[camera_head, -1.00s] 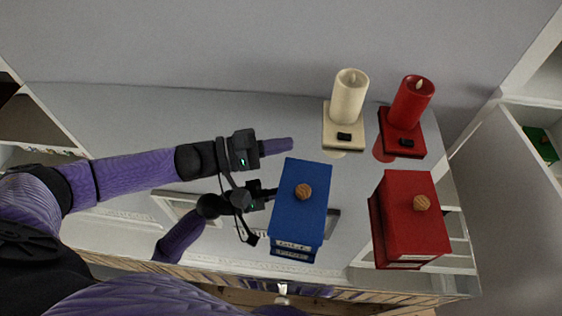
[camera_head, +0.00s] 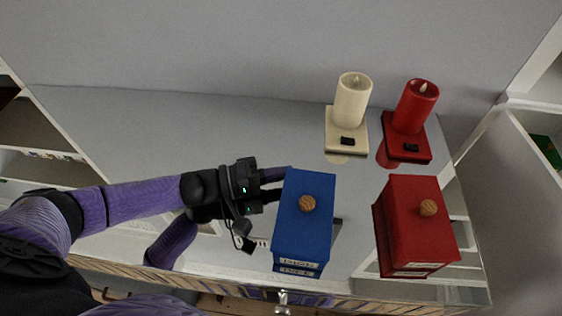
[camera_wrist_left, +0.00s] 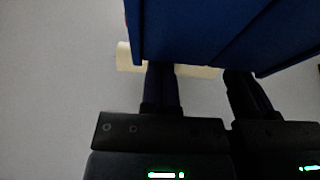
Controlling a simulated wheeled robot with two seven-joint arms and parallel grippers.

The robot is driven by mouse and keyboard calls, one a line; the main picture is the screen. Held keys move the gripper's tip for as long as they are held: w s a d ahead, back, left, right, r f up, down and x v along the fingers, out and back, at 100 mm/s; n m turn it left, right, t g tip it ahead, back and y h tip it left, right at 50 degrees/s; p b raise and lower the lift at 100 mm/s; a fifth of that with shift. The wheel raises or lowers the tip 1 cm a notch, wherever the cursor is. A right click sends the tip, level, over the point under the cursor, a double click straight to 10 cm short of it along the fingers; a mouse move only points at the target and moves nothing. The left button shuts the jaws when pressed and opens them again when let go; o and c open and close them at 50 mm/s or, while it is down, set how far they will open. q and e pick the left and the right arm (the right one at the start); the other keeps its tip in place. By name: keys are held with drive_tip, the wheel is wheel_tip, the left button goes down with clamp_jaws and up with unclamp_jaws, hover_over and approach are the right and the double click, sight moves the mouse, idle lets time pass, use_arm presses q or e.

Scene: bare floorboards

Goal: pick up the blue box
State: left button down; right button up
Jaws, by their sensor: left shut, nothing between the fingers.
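The blue box (camera_head: 303,228) stands on the grey glossy tabletop, with a round wooden knob (camera_head: 308,203) on top and a pale label on its near side. My left gripper (camera_head: 278,184) is at the box's left side, with its fingers pointing right toward it. Its two finger housings sit side by side; it is shut with nothing held. In the left wrist view, the blue box (camera_wrist_left: 210,30) fills the upper part, just beyond and partly over the fingertips. Whether the fingertips touch it I cannot tell. My right gripper is not in view.
A red box (camera_head: 410,235) with a similar knob stands right of the blue one. Behind are a cream candle (camera_head: 352,98) and a red candle (camera_head: 415,105) on square bases (camera_head: 345,147) (camera_head: 408,155). The tabletop (camera_head: 180,130) at back left is clear, below a wall.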

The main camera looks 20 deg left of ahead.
sight(283, 195)
use_arm(q)
drive_tip(key=s+p, duration=0.1)
drive_tip(key=s+d+p, duration=0.1)
drive_tip(key=s, duration=0.1)
drive_tip(key=s+r, duration=0.1)
drive_tip(key=s, duration=0.1)
drive_tip(key=shift+s+d+r+p, duration=0.1)
drive_tip(key=shift+s+d+p, duration=0.05)
drive_tip(key=shift+d+p, duration=0.2)
drive_tip(key=shift+s+d+f+p, duration=0.15)
drive_tip(key=shift+s+p, duration=0.2)
drive_tip(key=shift+s, duration=0.2)
drive_tip(key=shift+s+d+f+p, duration=0.15)
drive_tip(key=shift+s+p, duration=0.15)
drive_tip(key=shift+s, duration=0.2)
drive_tip(key=shift+s+f, duration=0.15)
drive_tip(key=shift+s, duration=0.2)
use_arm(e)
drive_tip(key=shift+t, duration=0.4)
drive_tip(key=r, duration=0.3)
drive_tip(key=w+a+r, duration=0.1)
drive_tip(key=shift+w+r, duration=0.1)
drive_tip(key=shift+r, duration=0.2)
